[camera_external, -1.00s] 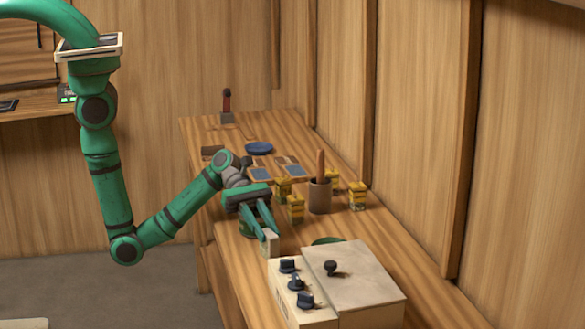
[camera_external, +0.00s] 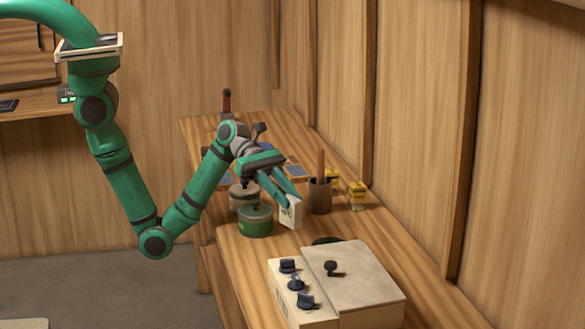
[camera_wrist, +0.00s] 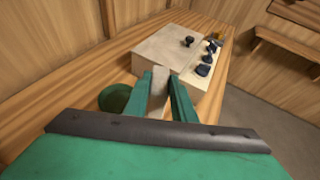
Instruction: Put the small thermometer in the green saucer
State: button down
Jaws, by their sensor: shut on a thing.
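My gripper (camera_external: 285,201) is shut on the small thermometer (camera_external: 291,216), a pale, whitish block with a dark mark on its face. It is held between the fingertips above the bench. In the wrist view the thermometer (camera_wrist: 158,86) is seen nearly edge-on between the green fingers. The green saucer (camera_external: 325,240) is mostly hidden behind the control box in the outside view. In the wrist view the green saucer (camera_wrist: 115,97) lies on the bench just left of the fingers, apart from the thermometer.
A beige box with dark knobs (camera_external: 353,270) stands at the near end, close to the saucer. A brown cup with a wooden handle (camera_external: 320,196), yellow stacked pieces (camera_external: 357,195) and a green round tin (camera_external: 255,221) stand around the gripper. The wall borders the bench on the right.

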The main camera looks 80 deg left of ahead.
jog(key=w+d+n+t+y, duration=0.1)
jog(key=w+n+t+y, duration=0.25)
jog(key=w, duration=0.65)
jog(key=shift+n+t+h, duration=0.25)
jog(key=shift+t+h, duration=0.1)
jog(key=shift+h, duration=0.1)
jog(key=shift+d+f, duration=0.15)
jog(key=shift+f, duration=4.15)
jog(key=shift+s+f, duration=0.1)
jog(key=shift+f, duration=0.1)
jog(key=c, duration=1.5)
grip_release()
jog(key=shift+r, duration=0.2)
jog(key=v, duration=1.2)
